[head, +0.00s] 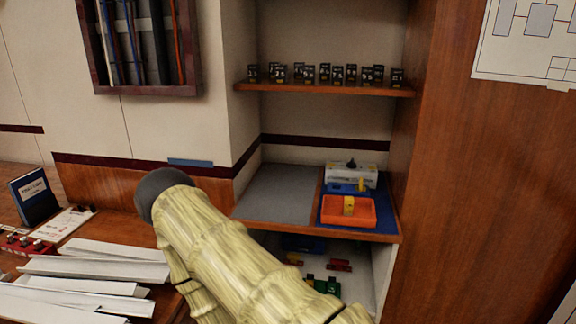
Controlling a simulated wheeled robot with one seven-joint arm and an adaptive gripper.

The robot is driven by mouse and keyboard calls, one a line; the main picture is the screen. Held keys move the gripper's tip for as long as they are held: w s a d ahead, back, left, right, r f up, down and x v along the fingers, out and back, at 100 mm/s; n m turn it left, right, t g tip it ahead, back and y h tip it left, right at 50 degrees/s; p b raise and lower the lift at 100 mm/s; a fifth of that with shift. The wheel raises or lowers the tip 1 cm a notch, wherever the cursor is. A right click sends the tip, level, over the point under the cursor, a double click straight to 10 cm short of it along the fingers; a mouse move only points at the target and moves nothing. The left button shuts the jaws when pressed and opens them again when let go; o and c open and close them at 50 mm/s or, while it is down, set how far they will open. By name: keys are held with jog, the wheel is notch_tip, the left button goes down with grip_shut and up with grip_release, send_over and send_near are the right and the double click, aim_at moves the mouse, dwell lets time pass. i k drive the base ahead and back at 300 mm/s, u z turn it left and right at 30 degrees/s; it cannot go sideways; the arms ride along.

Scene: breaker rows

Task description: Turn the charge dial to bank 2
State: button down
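A white box (350,174) with a small dark knob on top stands at the back right of the middle shelf. It could be the charge unit with its dial, but the knob's setting and any bank markings are too small to read. My arm, pale and bamboo-patterned, reaches up from the bottom centre to a dark grey rounded joint at the left of the cabinet. My gripper does not show.
An orange tray (330,211) with a yellow item stands on a blue mat (383,221) in front of the box. The shelf's grey left half (278,190) is clear. Small dark blocks line the upper shelf (330,89). White strips (95,268) cover the left bench.

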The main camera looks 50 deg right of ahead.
aim_at(351, 164)
jog(key=u, duration=1.55)
jog(key=k, duration=1.35)
jog(key=z, duration=1.8)
jog(key=i, duration=0.5)
